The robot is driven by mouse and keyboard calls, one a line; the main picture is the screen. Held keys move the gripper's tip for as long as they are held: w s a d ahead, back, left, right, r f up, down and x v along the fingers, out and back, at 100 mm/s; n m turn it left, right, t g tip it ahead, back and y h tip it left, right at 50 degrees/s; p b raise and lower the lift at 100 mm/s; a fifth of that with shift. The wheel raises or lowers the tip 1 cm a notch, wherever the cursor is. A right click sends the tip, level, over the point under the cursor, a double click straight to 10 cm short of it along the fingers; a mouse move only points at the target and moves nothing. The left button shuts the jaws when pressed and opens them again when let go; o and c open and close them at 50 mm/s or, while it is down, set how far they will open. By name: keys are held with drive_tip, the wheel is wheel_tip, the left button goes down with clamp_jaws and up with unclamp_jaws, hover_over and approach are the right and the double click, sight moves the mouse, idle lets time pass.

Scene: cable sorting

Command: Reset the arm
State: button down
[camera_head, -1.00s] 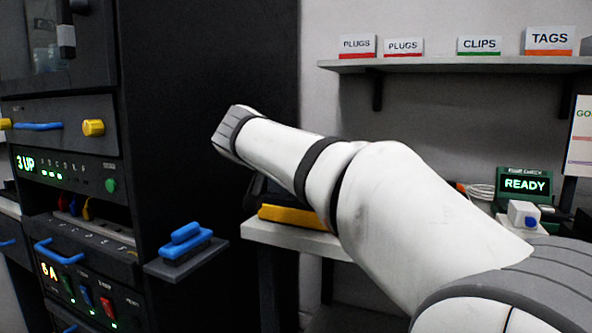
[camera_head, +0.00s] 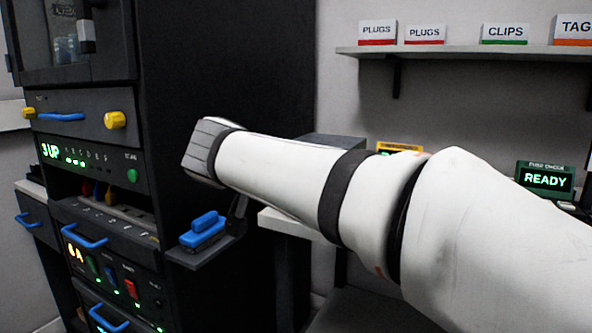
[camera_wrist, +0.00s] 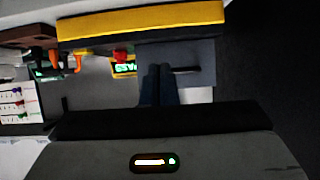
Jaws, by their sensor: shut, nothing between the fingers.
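My arm (camera_head: 280,180) reaches leftwards across the head view, its grey-capped end in front of the black cabinet. In the wrist view my gripper (camera_wrist: 160,70) shows as two dark fingers close together, shut with nothing between them. In the head view the fingers are mostly hidden; a dark part shows below the arm's end, close to a blue handle-like block (camera_head: 204,228) on a small side ledge (camera_head: 200,256). I cannot tell whether they touch.
The black cabinet (camera_head: 235,70) has yellow knobs, blue handles and lit panels. A labelled shelf (camera_head: 465,55) hangs on the back wall. A green READY display (camera_head: 545,178) stands at right. In the wrist view a yellow-edged dark object (camera_wrist: 140,25) lies beyond the fingers.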

drive_tip(key=s+d+r+n+g+y+p, duration=0.2)
drive_tip(key=s+d+n+g+p, duration=0.25)
drive_tip(key=s+d+p, duration=0.85)
drive_tip(key=s+a+r+n+g+y+p, duration=0.1)
drive_tip(key=s+p, duration=0.6)
drive_tip(key=p, duration=1.3)
drive_tip(key=shift+s+r+n+g+y, duration=0.2)
drive_tip(key=shift+r+n+g+y, duration=0.25)
drive_tip(key=shift+r+g+y, duration=0.85)
drive_tip(key=shift+f+y, duration=0.3)
drive_tip(key=shift+y, duration=0.1)
